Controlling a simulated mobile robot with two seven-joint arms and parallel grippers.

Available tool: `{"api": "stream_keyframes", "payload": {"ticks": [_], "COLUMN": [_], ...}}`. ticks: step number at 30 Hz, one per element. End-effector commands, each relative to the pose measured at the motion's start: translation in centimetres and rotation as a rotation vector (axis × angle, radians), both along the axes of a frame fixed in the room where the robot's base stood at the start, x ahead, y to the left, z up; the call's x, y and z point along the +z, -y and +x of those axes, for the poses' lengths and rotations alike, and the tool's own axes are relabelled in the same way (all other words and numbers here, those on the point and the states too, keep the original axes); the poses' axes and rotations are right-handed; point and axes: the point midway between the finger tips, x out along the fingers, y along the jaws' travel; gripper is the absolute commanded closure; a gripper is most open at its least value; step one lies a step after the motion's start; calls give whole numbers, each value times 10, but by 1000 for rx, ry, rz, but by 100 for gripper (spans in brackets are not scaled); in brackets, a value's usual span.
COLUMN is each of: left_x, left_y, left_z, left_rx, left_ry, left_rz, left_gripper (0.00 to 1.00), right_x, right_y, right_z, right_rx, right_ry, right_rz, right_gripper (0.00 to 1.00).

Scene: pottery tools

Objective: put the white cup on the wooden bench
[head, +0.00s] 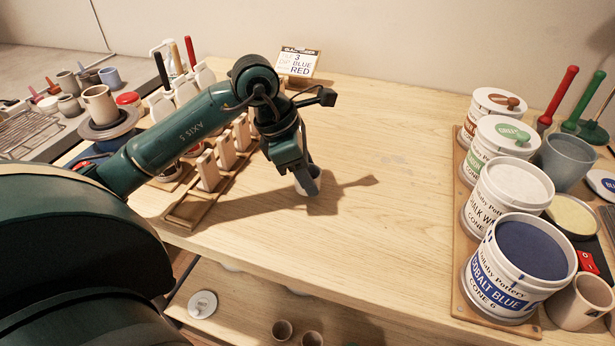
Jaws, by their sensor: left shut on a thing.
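The white cup (301,188) is at the middle-left of the wooden bench (380,220), low at the bench top and partly hidden by my gripper. My left gripper (309,180) points down and is shut on the cup. I cannot tell whether the cup's base touches the bench. A shadow of arm and gripper falls on the wood to the right. My right gripper is not in the head view.
Glaze buckets, such as the cobalt blue one (522,262), stand on a board at the right. Wooden racks with upright pale pieces (207,171) stand at the left. A small sign (297,62) is at the back. The bench middle is clear.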

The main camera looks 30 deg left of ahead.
Motion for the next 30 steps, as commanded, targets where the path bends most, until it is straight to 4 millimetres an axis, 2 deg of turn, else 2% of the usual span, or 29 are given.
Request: {"api": "stream_keyframes", "payload": {"ticks": [3, 15, 16, 23, 30], "left_x": [-14, -20, -18, -18, -17], "left_y": [0, 0, 0, 0, 0], "left_z": [0, 0, 0, 0, 0], "left_rx": [1, 0, 0, 0, 0], "left_ry": [-1, 1, 1, 0, 0], "left_rz": [-1, 1, 1, 0, 0], "left_gripper": [79, 79, 54, 35, 34], "right_x": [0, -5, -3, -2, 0], "right_y": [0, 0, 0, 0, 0], "right_z": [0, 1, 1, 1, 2], "right_rx": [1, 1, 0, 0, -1], "right_ry": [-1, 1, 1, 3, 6], "right_rz": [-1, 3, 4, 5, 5], "right_gripper": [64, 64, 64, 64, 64]}}
